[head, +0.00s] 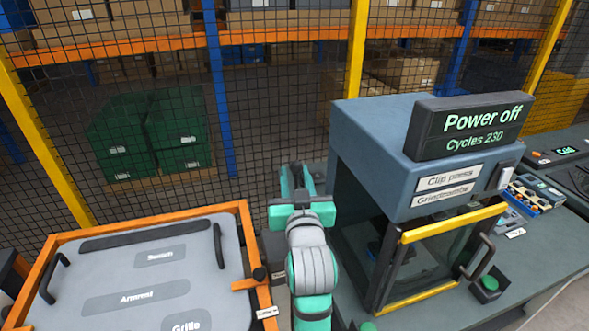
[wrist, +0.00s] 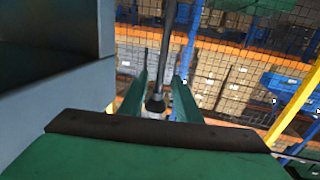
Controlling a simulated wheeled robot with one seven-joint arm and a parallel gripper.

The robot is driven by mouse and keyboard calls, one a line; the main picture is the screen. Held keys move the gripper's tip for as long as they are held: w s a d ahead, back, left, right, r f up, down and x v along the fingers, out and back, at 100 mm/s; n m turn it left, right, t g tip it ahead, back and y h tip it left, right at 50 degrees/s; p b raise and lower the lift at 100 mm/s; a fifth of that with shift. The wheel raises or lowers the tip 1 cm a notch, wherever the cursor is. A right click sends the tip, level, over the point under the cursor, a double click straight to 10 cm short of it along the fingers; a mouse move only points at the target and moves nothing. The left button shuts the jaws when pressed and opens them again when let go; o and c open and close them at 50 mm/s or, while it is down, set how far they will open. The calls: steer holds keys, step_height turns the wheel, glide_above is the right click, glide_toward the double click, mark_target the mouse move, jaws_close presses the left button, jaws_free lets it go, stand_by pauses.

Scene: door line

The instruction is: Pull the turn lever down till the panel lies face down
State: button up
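The grey panel (head: 148,262) lies in an orange frame at the lower left of the head view. Its labelled side, with handles and a dark bar, faces up. What looks like the turn lever, an orange arm (head: 244,285) with a black knob (head: 260,274), sits at the frame's right side. My gripper (head: 297,175) is to the right of and beyond the lever, apart from it. In the wrist view my gripper (wrist: 160,78) has its two green fingers spread. A dark rod (wrist: 168,50) shows between them; I cannot tell what it is or whether it is touched.
A blue-grey press (head: 375,150) with a yellow-edged clear door (head: 435,255) stands close to the right of my arm. Its display reads "Power off". A mesh fence (head: 270,120) with yellow posts runs behind, with racking and boxes beyond.

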steer(key=shift+w+a, duration=0.1)
steer(key=shift+w, duration=1.55)
jaws_close()
steer(key=shift+a, duration=0.1)
